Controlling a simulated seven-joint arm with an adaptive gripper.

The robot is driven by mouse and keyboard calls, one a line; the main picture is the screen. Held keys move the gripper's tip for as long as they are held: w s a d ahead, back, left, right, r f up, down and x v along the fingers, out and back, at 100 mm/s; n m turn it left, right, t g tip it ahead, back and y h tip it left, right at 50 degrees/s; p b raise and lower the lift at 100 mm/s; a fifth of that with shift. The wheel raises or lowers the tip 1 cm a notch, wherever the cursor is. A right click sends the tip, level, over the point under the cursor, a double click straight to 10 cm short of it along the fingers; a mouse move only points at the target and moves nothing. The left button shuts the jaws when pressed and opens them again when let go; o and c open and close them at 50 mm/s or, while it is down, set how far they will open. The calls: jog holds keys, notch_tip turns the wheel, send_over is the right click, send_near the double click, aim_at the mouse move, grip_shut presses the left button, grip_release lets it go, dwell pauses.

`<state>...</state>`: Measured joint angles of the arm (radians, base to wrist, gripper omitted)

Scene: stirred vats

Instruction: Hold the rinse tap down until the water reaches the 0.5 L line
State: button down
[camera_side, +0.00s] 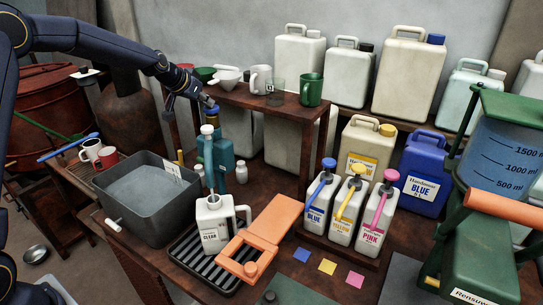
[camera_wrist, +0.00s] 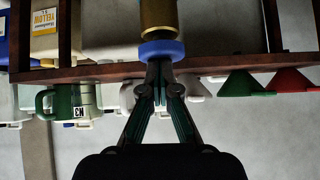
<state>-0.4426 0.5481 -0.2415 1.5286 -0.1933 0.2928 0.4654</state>
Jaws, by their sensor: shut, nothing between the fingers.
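A blue cap (camera_side: 211,110) on a brass stem tops the teal fitting; I take this for the rinse tap. My gripper (camera_side: 209,102) is shut and empty, right at this cap. In the wrist view my gripper's fingertips (camera_wrist: 161,64) overlap the edge of the blue cap (camera_wrist: 162,50), with the brass stem (camera_wrist: 158,14) beyond it. I cannot tell whether they touch. The water level in the jug is not visible.
A grey basin of water (camera_side: 140,195) stands left of the jug. An orange lever (camera_side: 262,238) lies to its right, before three pump bottles (camera_side: 346,210). A shelf (camera_side: 285,108) with cups and funnels is close behind my gripper. A graduated blue tank (camera_side: 510,155) stands far right.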

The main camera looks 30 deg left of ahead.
aim_at(207, 110)
jog(key=shift+s+f, duration=0.15)
jog(key=shift+f, duration=0.25)
notch_tip(207, 110, up, 5)
jog(key=shift+d+r, duration=0.1)
jog(key=v, duration=0.9)
jog(key=shift+s+r, duration=0.2)
jog(key=shift+s, duration=0.05)
dwell(0.4)
jog(key=s+d+r+m+t, duration=0.1)
jog(key=s+d+r+m, duration=0.2)
jog(key=s+d+r, duration=0.65)
jog(key=s+d+f+n+g, duration=0.1)
jog(key=s+f+g, duration=0.1)
jog(key=s+f, duration=0.6)
jog(key=s+d+f+n+g, duration=0.2)
jog(key=s+f, duration=0.6)
jog(key=s, duration=0.7)
jog(key=shift+s+f+g, duration=0.15)
jog(key=shift+s+g, duration=0.1)
jog(key=shift+g, duration=0.05)
